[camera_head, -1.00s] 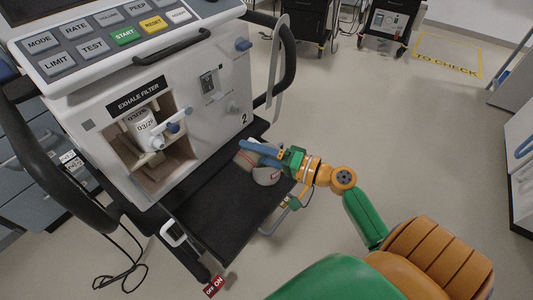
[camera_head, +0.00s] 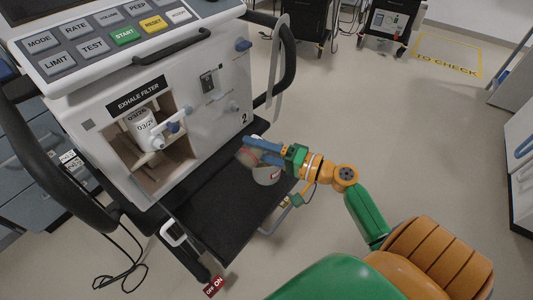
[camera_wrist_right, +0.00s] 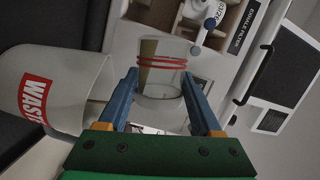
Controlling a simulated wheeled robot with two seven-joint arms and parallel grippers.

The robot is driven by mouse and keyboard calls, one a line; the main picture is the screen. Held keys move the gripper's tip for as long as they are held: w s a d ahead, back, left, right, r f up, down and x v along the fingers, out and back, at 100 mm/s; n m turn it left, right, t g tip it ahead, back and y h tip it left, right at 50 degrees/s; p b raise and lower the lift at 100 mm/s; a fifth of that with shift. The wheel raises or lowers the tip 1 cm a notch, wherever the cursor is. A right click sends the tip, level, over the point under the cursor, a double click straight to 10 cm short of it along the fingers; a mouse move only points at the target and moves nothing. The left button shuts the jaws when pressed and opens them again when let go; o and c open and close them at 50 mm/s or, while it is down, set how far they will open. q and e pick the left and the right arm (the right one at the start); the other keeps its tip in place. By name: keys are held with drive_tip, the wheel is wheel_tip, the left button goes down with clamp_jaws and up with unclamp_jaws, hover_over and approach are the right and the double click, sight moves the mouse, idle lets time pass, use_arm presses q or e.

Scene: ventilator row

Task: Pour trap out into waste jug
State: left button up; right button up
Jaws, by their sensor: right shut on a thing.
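The trap is a clear cup with red rings (camera_wrist_right: 162,68), held between the blue fingers of my right gripper (camera_head: 262,152). In the wrist view it lies across the jug's upright direction, so it is tipped well over. The waste jug (camera_wrist_right: 55,88) is a pale translucent vessel with a red WASTE label and stands on the dark shelf. Its mouth is close beside the trap in the wrist view. In the head view the jug (camera_head: 268,175) is partly behind the gripper. Whether liquid is leaving the trap cannot be seen. My left gripper is out of view.
The ventilator (camera_head: 205,115) stands behind the shelf (camera_head: 215,205), with an open exhale filter bay (camera_head: 165,160) holding a dated white part. A side handle (camera_head: 286,60) rises behind the gripper.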

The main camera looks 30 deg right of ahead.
drive_tip(key=shift+w+d+r+m, duration=0.1)
drive_tip(key=shift+d+m, duration=0.2)
drive_tip(key=shift+m, duration=0.1)
drive_tip(key=shift+w+d+r+m+t, duration=0.1)
drive_tip(key=shift+d+r+m+t, duration=0.05)
drive_tip(key=shift+m, duration=0.4)
drive_tip(key=shift+d+r+m+t, duration=0.1)
drive_tip(key=shift+m+t, duration=0.05)
drive_tip(key=shift+m, duration=0.4)
idle(1.4)
